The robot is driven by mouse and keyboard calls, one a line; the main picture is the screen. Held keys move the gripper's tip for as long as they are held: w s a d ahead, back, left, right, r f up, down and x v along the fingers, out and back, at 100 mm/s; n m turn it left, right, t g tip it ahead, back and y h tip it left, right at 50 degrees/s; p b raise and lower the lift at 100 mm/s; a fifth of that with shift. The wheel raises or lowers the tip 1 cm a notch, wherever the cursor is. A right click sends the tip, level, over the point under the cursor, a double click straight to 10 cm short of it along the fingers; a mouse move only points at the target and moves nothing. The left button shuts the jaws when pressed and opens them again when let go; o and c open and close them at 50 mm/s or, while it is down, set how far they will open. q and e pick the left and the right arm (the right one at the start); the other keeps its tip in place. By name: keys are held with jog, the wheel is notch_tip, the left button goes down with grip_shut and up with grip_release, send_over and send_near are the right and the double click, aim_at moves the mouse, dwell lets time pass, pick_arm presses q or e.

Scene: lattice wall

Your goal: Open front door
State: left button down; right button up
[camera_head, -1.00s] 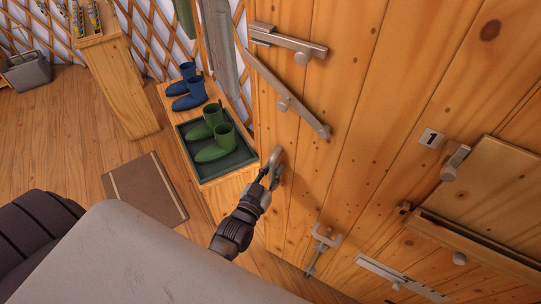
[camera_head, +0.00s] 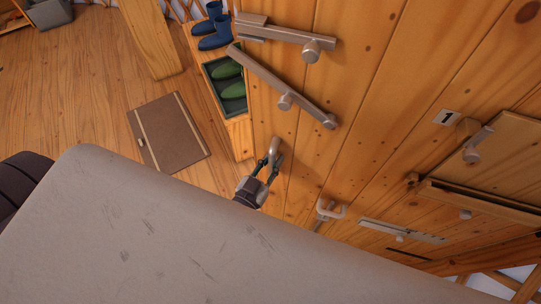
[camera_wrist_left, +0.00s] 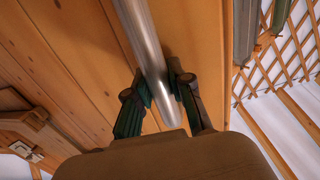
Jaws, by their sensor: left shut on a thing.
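The front door (camera_head: 340,150) is of orange wooden planks and fills the right of the head view. Its metal handle (camera_head: 274,145) is a grey bar, which runs down the middle of the left wrist view (camera_wrist_left: 143,40). My left gripper (camera_head: 268,168) is shut on this handle; in the left wrist view its dark fingers (camera_wrist_left: 158,88) lie on both sides of the bar. Above it on the door are a slanted metal bar (camera_head: 283,87) and a straight metal latch bar (camera_head: 285,33). I cannot tell how far the door stands open. My right gripper is not in view.
A low bench holds blue boots (camera_head: 211,28) and a tray with green boots (camera_head: 227,78), partly hidden by the door. A brown mat (camera_head: 170,133) lies on the floor. A hatch (camera_head: 500,160) with a latch is at the right. Floor at left is mostly clear.

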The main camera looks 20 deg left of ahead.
pick_arm(q)
jog(key=c, duration=1)
grip_release()
jog(key=shift+a, duration=0.1)
jog(key=s, duration=0.4)
jog(key=s+a, duration=0.1)
jog(key=s, duration=0.7)
jog(key=shift+a, duration=0.4)
jog(key=shift+w, duration=0.1)
